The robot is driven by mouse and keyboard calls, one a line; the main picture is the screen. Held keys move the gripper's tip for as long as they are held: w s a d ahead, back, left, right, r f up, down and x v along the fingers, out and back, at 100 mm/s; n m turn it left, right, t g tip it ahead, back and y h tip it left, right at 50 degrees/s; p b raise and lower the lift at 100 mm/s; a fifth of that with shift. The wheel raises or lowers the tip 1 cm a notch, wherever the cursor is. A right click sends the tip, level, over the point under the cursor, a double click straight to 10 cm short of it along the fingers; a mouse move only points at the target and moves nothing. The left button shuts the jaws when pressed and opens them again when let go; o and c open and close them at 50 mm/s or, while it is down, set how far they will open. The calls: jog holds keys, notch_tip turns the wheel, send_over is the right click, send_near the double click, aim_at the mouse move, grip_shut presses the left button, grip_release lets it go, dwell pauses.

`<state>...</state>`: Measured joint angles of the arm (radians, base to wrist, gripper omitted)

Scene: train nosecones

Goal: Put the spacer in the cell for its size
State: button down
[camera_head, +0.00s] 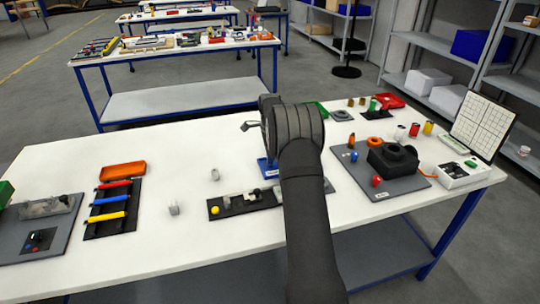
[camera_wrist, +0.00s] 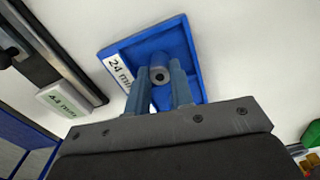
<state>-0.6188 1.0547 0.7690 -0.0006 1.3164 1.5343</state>
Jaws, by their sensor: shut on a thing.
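My gripper (camera_wrist: 158,80) is shut on a grey-blue spacer (camera_wrist: 159,62), a short cylinder with a dark hole in its end. In the wrist view the spacer appears within the outline of a blue tray (camera_wrist: 192,50) with a white label (camera_wrist: 119,70) that reads like 24 mm. I cannot tell whether the spacer touches the tray's floor. In the head view my arm hides the gripper and the spacer; part of the blue tray (camera_head: 264,167) shows just left of the arm.
Another label (camera_wrist: 62,101), seemingly 44 mm, lies beside a dark rail at left. Small grey pieces (camera_head: 215,174) stand on the white table, left of the tray. A black strip (camera_head: 230,208) with parts lies in front. A grey board (camera_head: 390,184) with a black fixture is right of my arm.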

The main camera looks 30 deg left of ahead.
jog(key=shift+f, duration=0.15)
jog(key=c, duration=1.3)
grip_release()
jog(key=shift+o, duration=0.2)
notch_tip(320, 180, up, 12)
jog(key=shift+r, duration=0.2)
notch_tip(320, 180, down, 12)
jog(key=shift+r, duration=1.6)
